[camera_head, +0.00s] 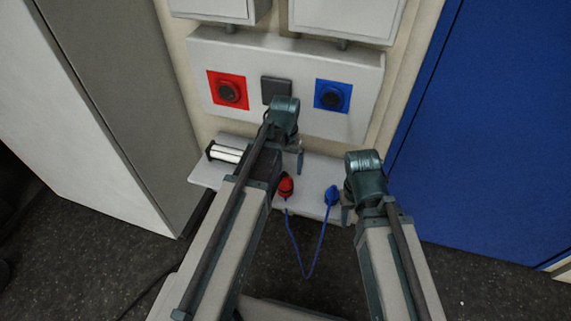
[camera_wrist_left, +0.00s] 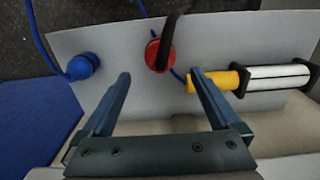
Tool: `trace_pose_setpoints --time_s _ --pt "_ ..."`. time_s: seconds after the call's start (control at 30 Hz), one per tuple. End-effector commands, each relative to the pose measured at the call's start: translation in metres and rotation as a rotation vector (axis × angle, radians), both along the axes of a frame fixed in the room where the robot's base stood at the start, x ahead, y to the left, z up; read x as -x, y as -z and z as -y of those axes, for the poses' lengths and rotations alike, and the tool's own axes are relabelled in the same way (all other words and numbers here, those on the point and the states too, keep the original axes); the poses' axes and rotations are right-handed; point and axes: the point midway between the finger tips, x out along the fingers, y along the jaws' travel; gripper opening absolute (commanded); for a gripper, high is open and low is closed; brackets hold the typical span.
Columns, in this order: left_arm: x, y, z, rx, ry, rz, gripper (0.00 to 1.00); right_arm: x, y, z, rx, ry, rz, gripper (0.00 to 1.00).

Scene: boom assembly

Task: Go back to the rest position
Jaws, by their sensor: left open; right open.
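My left gripper (camera_head: 296,157) is open and empty over the shelf, in front of the wall panel. In the left wrist view its two fingers (camera_wrist_left: 160,82) stand wide apart, with nothing between them. A red plug (camera_head: 286,186) rests on the shelf beyond the fingertips; it also shows in the left wrist view (camera_wrist_left: 155,58). A blue plug (camera_head: 331,195) lies on the shelf to its right; the left wrist view shows it at the left (camera_wrist_left: 84,66). My right gripper (camera_head: 348,212) is near the shelf's right end, mostly hidden by its wrist, apart from the blue plug.
The panel (camera_head: 300,112) carries a red socket (camera_head: 229,91), a dark square (camera_head: 276,90) and a blue socket (camera_head: 332,96). A cylinder (camera_head: 226,154) lies on the shelf (camera_head: 315,172). A blue cable (camera_head: 308,272) hangs below. A grey cabinet and a blue wall flank the space.

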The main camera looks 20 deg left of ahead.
Motion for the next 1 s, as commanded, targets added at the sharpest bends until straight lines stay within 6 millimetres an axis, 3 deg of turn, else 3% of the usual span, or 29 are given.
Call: trace_pose_setpoints --time_s 0.1,0.43,0.53,0.67,0.8,1.0 --pt "0.000 -0.010 0.000 0.000 0.000 0.000 0.96 0.000 -0.010 0.000 0.000 0.000 0.000 0.50" --pt "0.000 -0.010 0.000 0.000 0.001 0.000 0.96 0.000 -0.010 0.000 0.000 0.000 0.000 0.50" --pt "0.006 -0.021 0.006 -0.003 0.011 -0.002 0.96 0.000 -0.021 0.000 0.000 0.000 0.000 0.50" --pt "0.026 -0.059 0.026 -0.015 0.054 -0.010 0.96 0.000 -0.059 0.000 0.000 0.000 0.000 0.50" --pt "0.057 -0.110 0.054 -0.039 0.123 -0.020 0.96 0.000 -0.109 0.000 0.000 0.000 0.000 0.50" --pt "0.099 -0.170 0.085 -0.072 0.215 -0.032 0.96 0.000 -0.169 0.000 0.000 0.001 0.000 0.50"
